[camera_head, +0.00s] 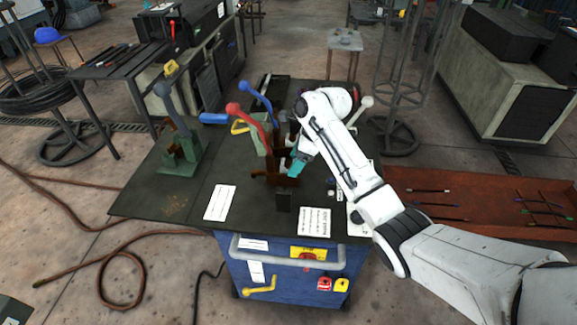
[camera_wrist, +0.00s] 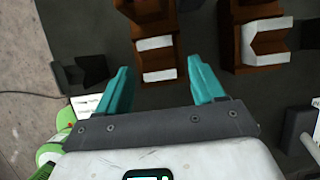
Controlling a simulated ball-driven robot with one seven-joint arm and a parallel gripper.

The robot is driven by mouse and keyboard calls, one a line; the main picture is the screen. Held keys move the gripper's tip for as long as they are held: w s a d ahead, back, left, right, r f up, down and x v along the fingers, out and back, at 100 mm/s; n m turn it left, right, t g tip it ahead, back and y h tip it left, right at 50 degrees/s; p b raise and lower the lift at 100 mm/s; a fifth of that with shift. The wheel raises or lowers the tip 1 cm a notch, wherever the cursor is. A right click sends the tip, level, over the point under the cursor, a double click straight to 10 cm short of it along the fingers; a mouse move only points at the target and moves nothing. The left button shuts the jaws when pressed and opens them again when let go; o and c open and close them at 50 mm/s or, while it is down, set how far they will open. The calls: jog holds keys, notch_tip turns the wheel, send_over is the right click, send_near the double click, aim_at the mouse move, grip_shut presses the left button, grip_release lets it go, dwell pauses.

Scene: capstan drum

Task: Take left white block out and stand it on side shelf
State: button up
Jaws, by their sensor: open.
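My gripper (camera_head: 296,168) is open, its teal fingers pointing down over the brown brackets (camera_head: 279,180) on the dark bench top. In the wrist view the gap between the fingers (camera_wrist: 161,84) lines up with the left brown bracket (camera_wrist: 152,58), which bears a white block (camera_wrist: 154,43) and a second white face (camera_wrist: 160,75) nearer me. Nothing is between the fingers. A second bracket (camera_wrist: 244,50) to the right holds a notched white block (camera_wrist: 265,34) and another white face (camera_wrist: 267,60). In the head view my arm and the brackets mostly hide the white blocks. I cannot single out the side shelf.
A red lever (camera_head: 250,118), a blue lever (camera_head: 258,98) and a yellow handle (camera_head: 241,127) rise behind the brackets. A green stand (camera_head: 181,160) with a grey lever is on the left. The bench's left front is mostly clear.

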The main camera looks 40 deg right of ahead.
jog(key=shift+c, duration=0.4)
grip_shut()
